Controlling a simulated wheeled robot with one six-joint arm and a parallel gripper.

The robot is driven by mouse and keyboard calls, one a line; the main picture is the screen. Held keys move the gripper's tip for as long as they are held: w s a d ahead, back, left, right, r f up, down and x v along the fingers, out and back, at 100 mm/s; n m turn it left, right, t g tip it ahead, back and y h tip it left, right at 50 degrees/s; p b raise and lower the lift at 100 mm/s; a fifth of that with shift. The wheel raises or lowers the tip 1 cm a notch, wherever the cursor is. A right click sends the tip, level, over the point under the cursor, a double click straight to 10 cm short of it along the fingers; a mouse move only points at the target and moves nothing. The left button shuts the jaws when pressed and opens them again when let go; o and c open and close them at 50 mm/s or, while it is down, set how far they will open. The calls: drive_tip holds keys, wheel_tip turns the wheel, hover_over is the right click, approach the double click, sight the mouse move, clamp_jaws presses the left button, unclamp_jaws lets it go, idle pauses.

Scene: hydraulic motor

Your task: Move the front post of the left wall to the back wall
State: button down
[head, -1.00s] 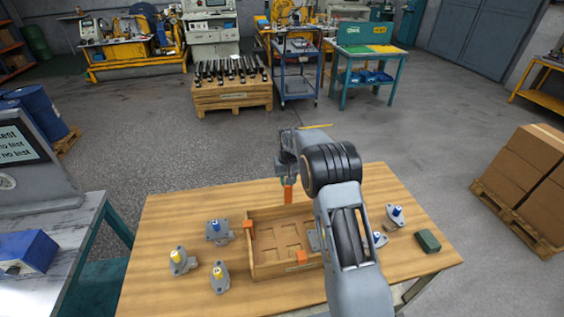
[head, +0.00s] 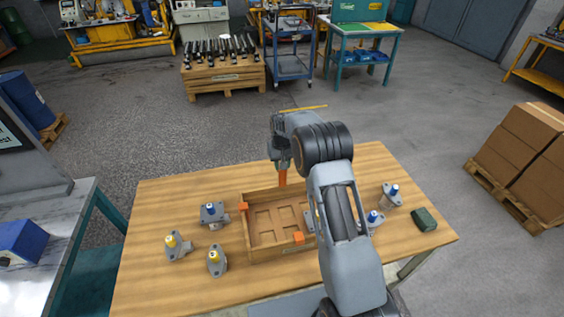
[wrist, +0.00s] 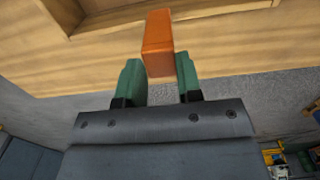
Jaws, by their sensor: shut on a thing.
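The orange post (head: 282,177) hangs upright below my gripper (head: 282,164), at the back wall of the wooden tray (head: 246,226). In the wrist view the post (wrist: 158,42) sits between the green fingers of my gripper (wrist: 161,82), which are shut on it. I cannot tell whether the post touches the back wall. A second orange post (head: 242,206) is on the tray's left wall. A third (head: 299,237) is at the front wall, toward the right. My arm hides the tray's right side.
Grey motor parts with yellow caps (head: 215,261) and blue caps (head: 212,211) stand left of the tray. More blue-capped parts (head: 391,195) and a dark green block (head: 424,219) are on the right. The table's (head: 160,205) back left is clear.

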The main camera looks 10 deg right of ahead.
sight(282, 180)
drive_tip(key=shift+f+b, duration=2.55)
drive_tip(key=shift+f, duration=1.7)
drive_tip(key=shift+f+b, duration=0.5)
drive_tip(key=shift+f, duration=0.1)
drive_tip(key=c, duration=0.7)
unclamp_jaws()
drive_tip(key=shift+r, duration=0.1)
drive_tip(key=r, duration=0.4)
drive_tip(key=r+b, duration=0.1)
drive_tip(key=r, duration=0.8)
drive_tip(key=shift+w+r, duration=0.25)
drive_tip(key=shift+r, duration=0.1)
drive_tip(key=s+f, duration=0.2)
drive_tip(key=f, duration=0.1)
drive_tip(key=shift+f, duration=0.15)
drive_tip(key=s+r+t, duration=0.1)
drive_tip(key=s+r, duration=0.2)
drive_tip(key=s, duration=0.7)
drive_tip(key=s+r+t, duration=0.2)
drive_tip(key=s+r, duration=0.1)
drive_tip(key=s, duration=0.6)
drive_tip(key=s+r+t, duration=0.1)
drive_tip(key=s+r, duration=0.3)
drive_tip(key=s, duration=0.6)
drive_tip(key=shift+s, duration=0.35)
